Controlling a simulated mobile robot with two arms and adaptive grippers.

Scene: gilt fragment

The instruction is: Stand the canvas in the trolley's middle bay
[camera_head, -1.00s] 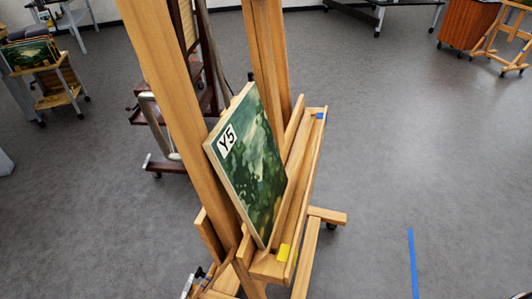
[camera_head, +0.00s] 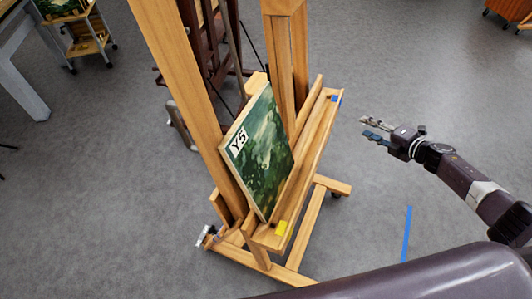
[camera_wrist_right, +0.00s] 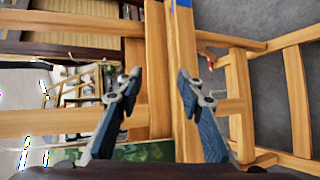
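The canvas (camera_head: 262,150), a green painting with a white Y5 label, leans upright on the wooden easel (camera_head: 315,135). Its lower edge rests on the easel's ledge. A green strip of the canvas (camera_wrist_right: 150,152) shows low in the right wrist view. My right gripper (camera_head: 367,127) is open and empty, to the right of the easel and apart from the canvas. Its fingers (camera_wrist_right: 159,80) are spread in the wrist view, facing the easel wood. A light wooden trolley (camera_head: 91,46) stands at the far upper left, cut by the frame, its bays not clearly visible. My left gripper is not in view.
A dark wooden easel (camera_head: 192,45) stands behind the light one. A white-legged table (camera_head: 24,88) is at the left edge. A blue strip (camera_head: 406,235) marks the floor at right. The grey floor between table and easel is largely clear.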

